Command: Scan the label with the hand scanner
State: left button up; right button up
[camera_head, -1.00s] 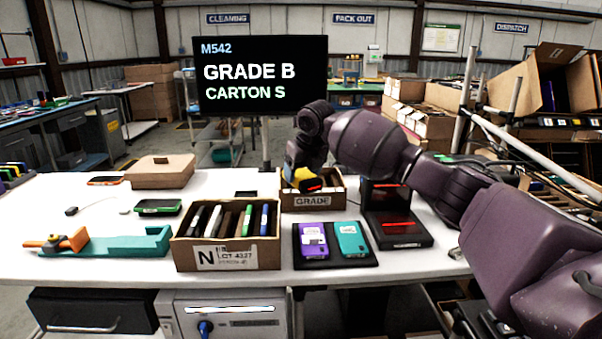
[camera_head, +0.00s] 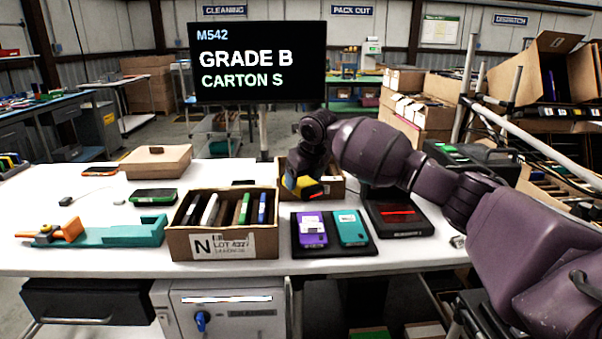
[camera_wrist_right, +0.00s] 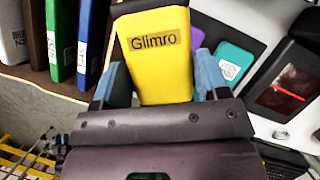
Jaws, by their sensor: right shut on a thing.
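My right gripper (camera_head: 295,184) is shut on a yellow and black hand scanner (camera_head: 303,188). In the right wrist view its yellow body (camera_wrist_right: 156,62), marked "Glimro", stands between the blue fingertips (camera_wrist_right: 160,88). They hang in front of a small carton at the back. Nearer are a purple device (camera_head: 308,229) and a teal device (camera_head: 349,227), each with a white label, on a black pad (camera_head: 330,249). To the left, an open carton (camera_head: 183,243) with a white label (camera_head: 221,246) reading N and a lot number holds several upright slim devices. My left gripper is out of view.
A black stand (camera_head: 397,218) with a red glow is right of the pad. A screen (camera_head: 258,62) reads "GRADE B CARTON S".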

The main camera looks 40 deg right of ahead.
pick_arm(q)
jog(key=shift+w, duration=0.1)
pick_arm(e)
jog(key=shift+r, duration=0.15)
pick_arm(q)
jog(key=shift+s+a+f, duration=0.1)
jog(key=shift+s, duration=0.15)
pick_arm(e)
jog(key=shift+r, duration=0.1)
notch_tip(320, 180, up, 2)
jog(key=shift+r+p, duration=0.1)
jog(key=shift+p, duration=0.35)
jog(key=shift+r+p, duration=0.45)
jog(key=shift+r, duration=0.9)
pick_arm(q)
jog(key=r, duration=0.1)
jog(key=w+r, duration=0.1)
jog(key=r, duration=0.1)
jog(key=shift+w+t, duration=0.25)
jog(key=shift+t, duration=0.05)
